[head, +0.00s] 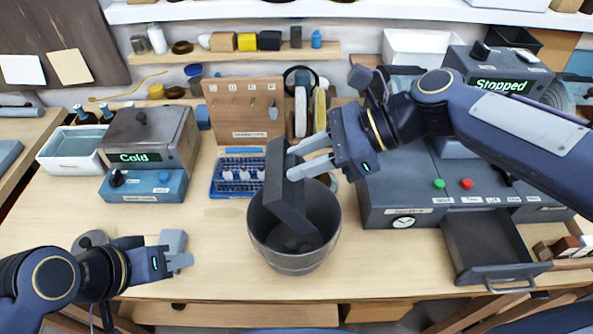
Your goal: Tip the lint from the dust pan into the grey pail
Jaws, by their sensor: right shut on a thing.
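The grey pail (331,222) stands on the bench near its front middle. My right gripper (300,157) is shut on the dark grey dust pan (289,190). The pan is tilted steeply, with its lower end inside the pail's mouth. A dark lump (297,243) shows low in the pail, partly behind the pan; I cannot tell whether it is the lint. No lint is plain on the visible side of the pan. My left gripper (183,252) is over the front left of the bench, away from the pail; its finger gap is unclear.
A blue rack with white bottles (238,178) and a pegboard (244,108) stand behind the pail. The "Cold" box (150,140) is at left. Grey consoles (400,190) and an open drawer (487,243) are at right. The bench between my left gripper and the pail is clear.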

